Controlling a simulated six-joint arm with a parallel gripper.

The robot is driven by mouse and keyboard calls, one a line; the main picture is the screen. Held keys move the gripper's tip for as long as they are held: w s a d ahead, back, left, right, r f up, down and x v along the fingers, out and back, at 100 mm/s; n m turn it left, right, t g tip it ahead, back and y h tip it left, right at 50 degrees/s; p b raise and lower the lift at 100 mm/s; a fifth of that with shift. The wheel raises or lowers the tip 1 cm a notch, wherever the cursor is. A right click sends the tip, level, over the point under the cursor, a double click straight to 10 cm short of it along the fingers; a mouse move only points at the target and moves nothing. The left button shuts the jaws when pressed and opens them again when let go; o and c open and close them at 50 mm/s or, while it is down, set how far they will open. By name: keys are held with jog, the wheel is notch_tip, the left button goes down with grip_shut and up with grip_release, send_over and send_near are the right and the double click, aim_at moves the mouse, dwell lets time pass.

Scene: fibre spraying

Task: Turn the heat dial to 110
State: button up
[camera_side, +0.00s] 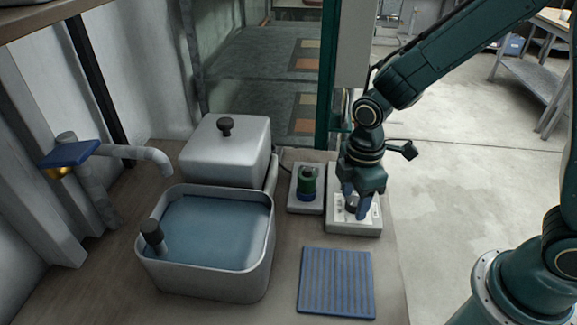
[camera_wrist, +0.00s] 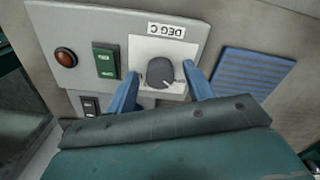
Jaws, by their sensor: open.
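The heat dial (camera_wrist: 161,73) is a dark grey round knob on a white plate marked DEG C, on a light grey control box (camera_wrist: 75,20). A pale pointer mark shows at its lower right; the scale numbers are too small to read. My gripper (camera_wrist: 160,84) has its two blue fingers open on either side of the dial, with small gaps visible. In the side view my gripper (camera_side: 354,206) points down over the control box (camera_side: 345,230), hiding much of the dial.
A blue ribbed mat (camera_side: 336,283) lies in front.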

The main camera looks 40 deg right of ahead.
jog(key=c, duration=1)
jog(key=shift+m, duration=0.5)
jog(key=m, duration=0.2)
jog(key=shift+m, duration=0.3)
jog(key=m, duration=0.4)
jog(key=shift+m, duration=0.3)
jog(key=m, duration=0.3)
jog(key=shift+m, duration=2.3)
